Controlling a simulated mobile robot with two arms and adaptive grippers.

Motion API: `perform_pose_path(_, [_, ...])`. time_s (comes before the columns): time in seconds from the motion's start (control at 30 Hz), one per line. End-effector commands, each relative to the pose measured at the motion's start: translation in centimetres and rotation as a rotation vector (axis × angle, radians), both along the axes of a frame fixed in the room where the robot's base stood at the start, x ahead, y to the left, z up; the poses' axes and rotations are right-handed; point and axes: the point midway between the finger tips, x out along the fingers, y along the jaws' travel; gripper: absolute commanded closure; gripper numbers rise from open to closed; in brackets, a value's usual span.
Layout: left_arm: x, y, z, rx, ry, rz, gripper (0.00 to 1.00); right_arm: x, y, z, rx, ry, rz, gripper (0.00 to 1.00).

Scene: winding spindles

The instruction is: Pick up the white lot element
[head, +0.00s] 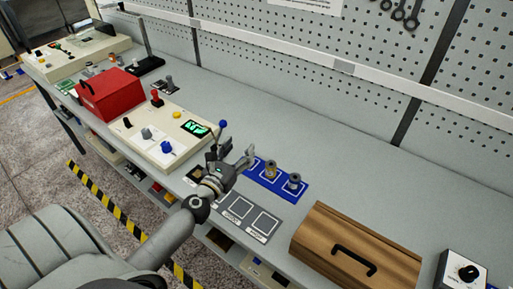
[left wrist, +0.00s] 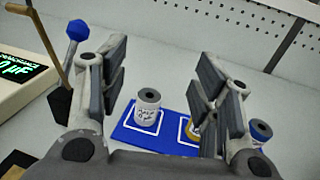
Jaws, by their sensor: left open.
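The white lot element (left wrist: 148,106) is a small white cylinder with dark markings and a grey top. It stands upright in a white-outlined square on the blue mat (left wrist: 168,148). In the left wrist view it shows between the open fingers of my left gripper (left wrist: 163,82), nearer the left finger. I see no contact with it. In the head view my left gripper (head: 238,158) is over the left end of the mat and hides the white element. My right gripper is not in view.
A yellowish element (head: 270,170) and a blue-and-grey element (head: 294,181) stand on the same mat. A blue-knobbed lever (left wrist: 76,30) rises close to my left finger. A grey two-square mat (head: 248,218) and a wooden box (head: 357,250) are nearer the front.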

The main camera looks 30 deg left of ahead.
Motion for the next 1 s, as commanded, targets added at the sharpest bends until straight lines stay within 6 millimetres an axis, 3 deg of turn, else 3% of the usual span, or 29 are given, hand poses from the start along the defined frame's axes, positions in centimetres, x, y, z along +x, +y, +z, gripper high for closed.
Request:
perform_pose_path(0.07, [0.0,0.1,-0.7,-0.007,0.001,0.005,0.42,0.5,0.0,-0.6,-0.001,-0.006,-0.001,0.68])
perform_pose_path(0.17, [0.0,0.1,-2.0,-0.008,0.000,0.005,0.42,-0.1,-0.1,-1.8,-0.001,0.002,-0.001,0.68])
perform_pose_path(0.33, [0.0,0.1,-4.3,-0.005,0.000,0.003,0.42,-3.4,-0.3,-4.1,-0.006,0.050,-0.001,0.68])
perform_pose_path(0.47, [0.0,0.1,-6.0,-0.005,0.000,0.003,0.42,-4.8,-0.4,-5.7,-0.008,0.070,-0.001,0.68])
perform_pose_path(0.57, [-0.1,0.1,-7.3,-0.003,0.001,0.003,0.42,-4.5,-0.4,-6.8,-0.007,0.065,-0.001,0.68])
perform_pose_path(0.7, [-0.1,0.1,-8.7,-0.004,0.001,0.002,0.42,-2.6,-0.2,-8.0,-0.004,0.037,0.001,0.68])
perform_pose_path(0.83, [1.3,0.2,-8.0,-0.005,-0.001,0.002,0.42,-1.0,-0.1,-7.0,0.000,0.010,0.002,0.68])
perform_pose_path(1.0, [2.1,0.4,-8.0,-0.004,0.000,0.003,0.42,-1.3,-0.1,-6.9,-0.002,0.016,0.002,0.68])
